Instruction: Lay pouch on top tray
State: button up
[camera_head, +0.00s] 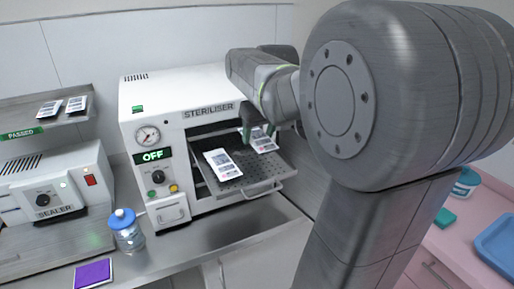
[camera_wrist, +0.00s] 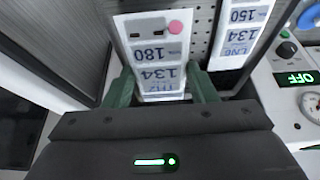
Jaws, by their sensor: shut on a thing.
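My gripper (camera_head: 259,134) reaches over the back right of the pulled-out perforated tray (camera_head: 248,184) of the steriliser. Its green fingers are shut on a white printed pouch (camera_head: 264,145). In the wrist view, the held pouch (camera_wrist: 155,48) lies between the fingers (camera_wrist: 163,88), showing blue print and a pink dot. A second pouch (camera_head: 222,163) lies flat on the tray, to the left of the held one; it also shows in the wrist view (camera_wrist: 238,38). Whether the held pouch touches the tray, I cannot tell.
The steriliser (camera_head: 165,100) reads OFF, and its opening is behind the tray. A blue-capped jar (camera_head: 126,232) and a purple pad (camera_head: 93,273) are on the counter. A sealer (camera_head: 55,190) and a shelf with pouches (camera_head: 62,106) are at left. My arm hides part of the right side.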

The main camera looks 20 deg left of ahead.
aim_at(259, 159)
jog(key=shift+f, duration=2.45)
jog(key=shift+f, duration=0.15)
jog(key=o, duration=0.9)
jog(key=shift+o, duration=0.3)
jog(key=shift+r, duration=0.45)
jog(key=v, duration=1.1)
jog(key=shift+d+r, duration=0.15)
jog(key=shift+r, duration=0.05)
jog(key=shift+f, duration=0.1)
